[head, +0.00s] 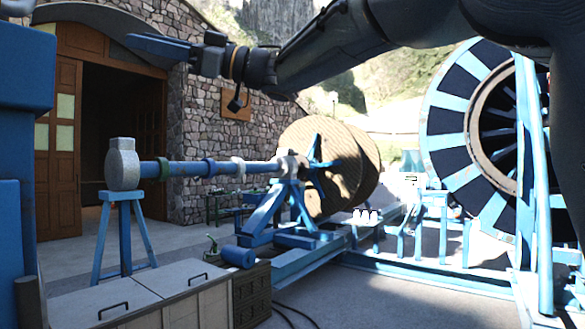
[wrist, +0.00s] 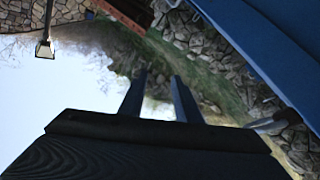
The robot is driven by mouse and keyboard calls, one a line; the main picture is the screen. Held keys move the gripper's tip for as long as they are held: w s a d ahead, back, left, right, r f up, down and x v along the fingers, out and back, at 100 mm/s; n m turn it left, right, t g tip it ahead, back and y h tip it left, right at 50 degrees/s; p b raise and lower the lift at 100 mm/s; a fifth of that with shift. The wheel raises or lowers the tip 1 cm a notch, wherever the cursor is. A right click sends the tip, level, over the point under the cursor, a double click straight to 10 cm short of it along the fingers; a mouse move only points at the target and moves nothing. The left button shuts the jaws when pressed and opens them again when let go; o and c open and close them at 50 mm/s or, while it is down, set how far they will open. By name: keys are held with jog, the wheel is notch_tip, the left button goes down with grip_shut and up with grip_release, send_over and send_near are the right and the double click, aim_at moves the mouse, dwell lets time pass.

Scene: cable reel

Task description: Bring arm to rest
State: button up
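My arm (head: 335,40) reaches across the top of the head view from the right, held in the air. My gripper (head: 132,43) is at its left end, in front of the stone building and pointing left. In the wrist view the two dark fingers of my gripper (wrist: 158,80) stand apart with a clear gap between them. Nothing shows between the fingers, so it is open and empty.
Below the arm are a blue shaft (head: 215,169) on stands, a wooden cable reel (head: 325,165) and a pale chest (head: 150,295). A large blue-and-black wheel (head: 445,130) stands at right. A blue structure (head: 25,150) fills the left edge. Paved floor shows at bottom centre.

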jog(key=w+d+f+m+t+h+b, duration=0.1)
jog(key=w+d+f+m+t+h, duration=0.2)
jog(key=w+d+f+m+t, duration=0.45)
jog(key=w+d+f+m+t+h+b, duration=0.15)
jog(key=w+d+f+m+t, duration=0.3)
jog(key=w+f+t, duration=0.6)
jog(key=w+d+f+m+g+h+b, duration=0.1)
jog(key=w+d+f+m+h, duration=0.3)
jog(key=d+f, duration=0.5)
jog(key=w+d+f+m+g+h, duration=0.15)
jog(key=d+f+m+h, duration=0.35)
jog(key=f, duration=0.6)
jog(key=s+d+f+m+g+h+b, duration=0.1)
jog(key=s+d+f+h, duration=0.15)
jog(key=d+f, duration=0.35)
jog(key=s+d+f+g+h, duration=0.2)
jog(key=s+d+f, duration=0.15)
jog(key=f, duration=0.55)
jog(key=s+d+f+m+g+h+b, duration=0.1)
jog(key=s+d+f+h, duration=0.1)
jog(key=s+d+f, duration=0.35)
jog(key=s+d+f+m+g, duration=0.1)
jog(key=s+f+g, duration=0.3)
jog(key=s+f, duration=0.4)
jog(key=s+d+f+m+g+b, duration=0.1)
jog(key=s+d+f+g, duration=0.2)
jog(key=s+f, duration=0.6)
jog(key=s+g, duration=0.1)
jog(key=s, duration=0.3)
jog(key=shift+d+f+h, duration=0.3)
